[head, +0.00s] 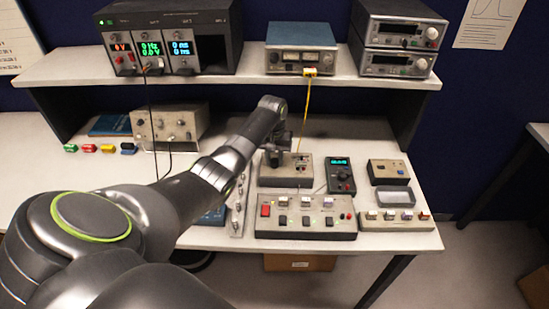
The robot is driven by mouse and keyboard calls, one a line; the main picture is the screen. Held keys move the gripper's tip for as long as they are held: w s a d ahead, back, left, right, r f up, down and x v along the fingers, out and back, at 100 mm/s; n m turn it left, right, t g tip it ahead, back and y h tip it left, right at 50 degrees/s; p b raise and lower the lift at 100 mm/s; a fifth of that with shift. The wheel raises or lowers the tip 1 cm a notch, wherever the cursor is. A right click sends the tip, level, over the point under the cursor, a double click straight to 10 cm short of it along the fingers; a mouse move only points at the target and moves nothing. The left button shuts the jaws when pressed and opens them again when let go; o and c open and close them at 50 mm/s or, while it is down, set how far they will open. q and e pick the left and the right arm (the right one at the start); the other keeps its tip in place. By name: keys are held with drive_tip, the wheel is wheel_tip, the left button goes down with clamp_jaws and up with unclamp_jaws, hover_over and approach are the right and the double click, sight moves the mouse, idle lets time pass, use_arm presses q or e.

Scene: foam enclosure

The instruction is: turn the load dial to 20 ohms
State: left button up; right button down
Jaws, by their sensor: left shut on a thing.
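The gripper is shut on what appears to be the load dial. The dial and its scale are hidden behind the gripper, so I cannot read the setting. My right gripper is not in view.
A yellow cable (307,105) runs from the shelf instrument (301,53) down to the load box. A handheld meter (341,176) stands just right. A switch panel (305,228) lies in front. A beige instrument (170,126) stands behind my arm. A grey tray (395,198) lies right.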

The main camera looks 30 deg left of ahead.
use_arm(q)
drive_tip(key=shift+r, duration=0.1)
drive_tip(key=m+p, duration=0.1)
drive_tip(key=m, duration=0.2)
drive_tip(key=shift+m+p, duration=0.35)
drive_tip(key=shift+m, duration=0.05)
drive_tip(key=m+p, duration=0.1)
drive_tip(key=m, duration=0.3)
drive_tip(key=shift+w+m, duration=0.1)
drive_tip(key=shift+m, duration=0.2)
drive_tip(key=o, duration=1)
